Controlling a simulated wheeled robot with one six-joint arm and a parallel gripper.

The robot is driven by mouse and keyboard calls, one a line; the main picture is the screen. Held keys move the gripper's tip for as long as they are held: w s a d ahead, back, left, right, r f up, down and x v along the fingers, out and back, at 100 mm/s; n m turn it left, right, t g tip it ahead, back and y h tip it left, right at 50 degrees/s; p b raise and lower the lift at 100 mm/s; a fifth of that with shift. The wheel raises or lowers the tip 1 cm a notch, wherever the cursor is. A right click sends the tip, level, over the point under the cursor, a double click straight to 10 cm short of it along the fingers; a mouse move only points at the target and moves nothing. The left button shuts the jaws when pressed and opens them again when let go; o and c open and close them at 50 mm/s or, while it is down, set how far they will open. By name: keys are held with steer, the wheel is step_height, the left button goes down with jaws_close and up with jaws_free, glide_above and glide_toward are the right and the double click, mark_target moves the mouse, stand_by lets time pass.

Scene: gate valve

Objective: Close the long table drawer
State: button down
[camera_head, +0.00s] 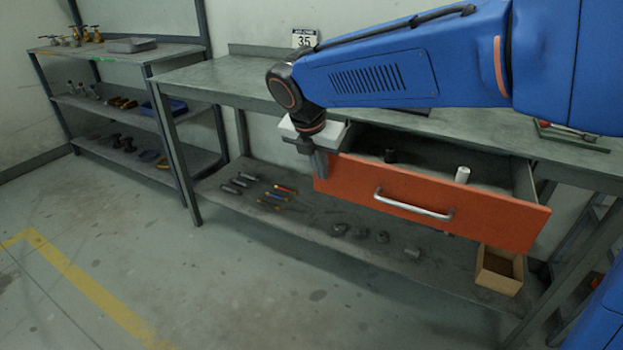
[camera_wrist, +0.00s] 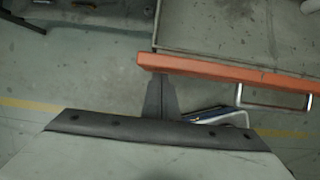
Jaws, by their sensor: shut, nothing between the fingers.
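The long table drawer (camera_head: 430,204) has an orange front and a silver bar handle (camera_head: 413,205). It stands pulled out from under the grey table (camera_head: 230,78), and its inside shows. A white cylinder (camera_head: 462,175) and a dark one (camera_head: 390,155) are inside it. My gripper (camera_head: 321,176) is shut and empty, pointing down at the left end of the drawer front. In the wrist view my gripper (camera_wrist: 158,82) is at the left end of the orange front (camera_wrist: 225,70), in front of it; I cannot tell whether they touch. The handle is to its right (camera_wrist: 275,98).
Below is a shelf (camera_head: 320,222) with several tools and metal parts, and a wooden box (camera_head: 499,270) at its right. Another shelving unit (camera_head: 115,105) stands at the left. The floor (camera_head: 190,290) in front is clear, with a yellow line.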

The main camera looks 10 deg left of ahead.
mark_target(353, 133)
steer(key=w+d, duration=0.2)
steer(key=w, duration=0.4)
steer(key=w+d, duration=0.2)
steer(key=w, duration=0.4)
steer(key=w+d, duration=0.3)
steer(key=w, duration=0.3)
steer(key=shift+w, duration=0.4)
steer(key=shift+w+r, duration=0.1)
steer(key=shift+w, duration=0.25)
steer(key=shift+w+r, duration=0.1)
